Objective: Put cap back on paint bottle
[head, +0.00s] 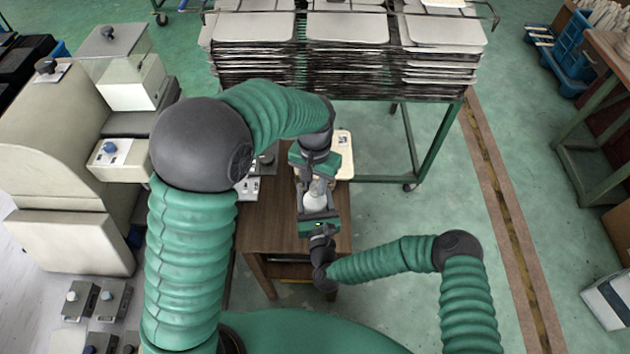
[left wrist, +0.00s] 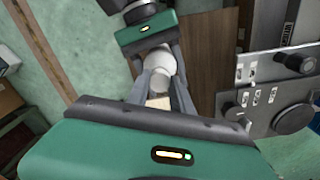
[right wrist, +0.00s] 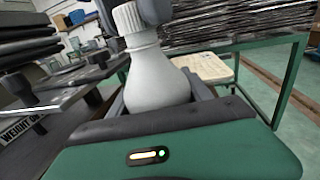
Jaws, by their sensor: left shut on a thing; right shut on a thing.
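A white paint bottle (head: 316,201) is held upright above or on the brown table. It also shows in the right wrist view (right wrist: 157,80), with a round body and narrow neck. A white ribbed cap (right wrist: 127,18) is at the top of the neck; whether it is fully seated I cannot tell. My right gripper (head: 318,213) is shut on the bottle body. My left gripper (head: 313,179) is shut at the bottle's top, on the cap. In the left wrist view its fingers reach to the white round top (left wrist: 160,62), hiding part of it.
The brown table (head: 270,215) is small and mostly bare on its left side. A beige tray (head: 344,160) lies behind the grippers. A green-framed rack of stacked panels (head: 345,60) stands at the back. A beige machine (head: 55,150) stands at left.

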